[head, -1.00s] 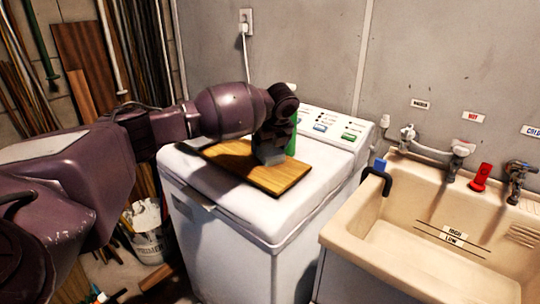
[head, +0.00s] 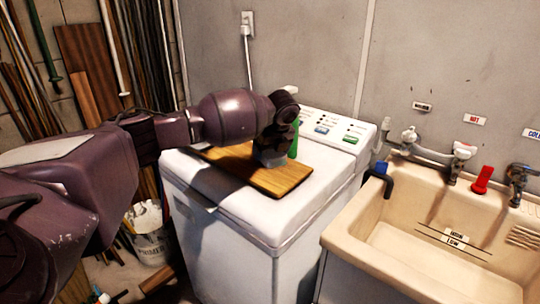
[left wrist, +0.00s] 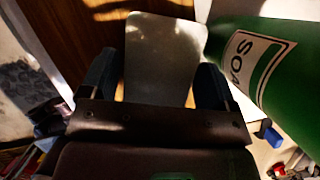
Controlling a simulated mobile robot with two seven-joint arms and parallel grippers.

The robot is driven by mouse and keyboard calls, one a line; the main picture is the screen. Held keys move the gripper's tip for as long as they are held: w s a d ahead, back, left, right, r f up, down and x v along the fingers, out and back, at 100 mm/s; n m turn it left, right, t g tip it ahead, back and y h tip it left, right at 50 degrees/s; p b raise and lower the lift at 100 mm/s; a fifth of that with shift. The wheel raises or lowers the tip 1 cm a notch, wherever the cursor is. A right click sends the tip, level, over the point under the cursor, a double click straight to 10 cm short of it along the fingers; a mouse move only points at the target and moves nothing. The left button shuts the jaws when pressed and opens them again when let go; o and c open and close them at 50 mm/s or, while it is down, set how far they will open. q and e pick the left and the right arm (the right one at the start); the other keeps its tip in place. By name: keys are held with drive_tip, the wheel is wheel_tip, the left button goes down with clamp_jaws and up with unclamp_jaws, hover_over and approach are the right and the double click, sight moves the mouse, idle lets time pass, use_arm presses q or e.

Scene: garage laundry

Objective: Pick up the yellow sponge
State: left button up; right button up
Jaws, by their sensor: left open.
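My left gripper (head: 271,158) is over the wooden board (head: 284,182) on the washer lid, with its fingers pointing down. In the left wrist view its two dark blue fingers (left wrist: 158,80) stand apart. A pale grey rectangle with rounded corners (left wrist: 163,55) shows between them, over the brown board. No yellow shows on it, so I cannot tell whether it is the sponge. No yellow sponge is clearly visible in the head view, where the gripper covers part of the board. My right gripper is not in view.
A green soap bottle (left wrist: 275,75) stands close beside the right finger in the left wrist view; it shows behind the gripper in the head view (head: 294,142). The white washer (head: 240,218) stands left of a beige sink (head: 345,238). A white bucket (head: 150,240) is on the floor.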

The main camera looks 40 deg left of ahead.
sight(272, 152)
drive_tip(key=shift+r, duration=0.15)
use_arm(q)
drive_tip(key=c, duration=0.7)
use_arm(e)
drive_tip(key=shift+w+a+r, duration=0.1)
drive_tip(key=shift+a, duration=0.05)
use_arm(q)
drive_tip(key=shift+r, duration=0.35)
drive_tip(key=v, duration=0.4)
drive_tip(key=shift+w+a+p, duration=0.15)
drive_tip(key=shift+a+p, duration=0.15)
drive_tip(key=shift+p, duration=0.05)
drive_tip(key=shift+s+d+f+p, duration=0.1)
drive_tip(key=shift+s+d+p, duration=0.35)
drive_tip(key=shift+s+d, duration=1.5)
drive_tip(key=shift+s+d+f+p, duration=0.1)
drive_tip(key=shift+s+d+p, duration=0.45)
drive_tip(key=shift+d, duration=2.6)
drive_tip(key=shift+s+d+f+p, duration=0.1)
drive_tip(key=shift+s+d+p, duration=0.25)
drive_tip(key=shift+s+d, duration=1.6)
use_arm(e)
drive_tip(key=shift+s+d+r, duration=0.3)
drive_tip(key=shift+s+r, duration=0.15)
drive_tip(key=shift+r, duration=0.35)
use_arm(q)
drive_tip(key=shift+w+d, duration=0.55)
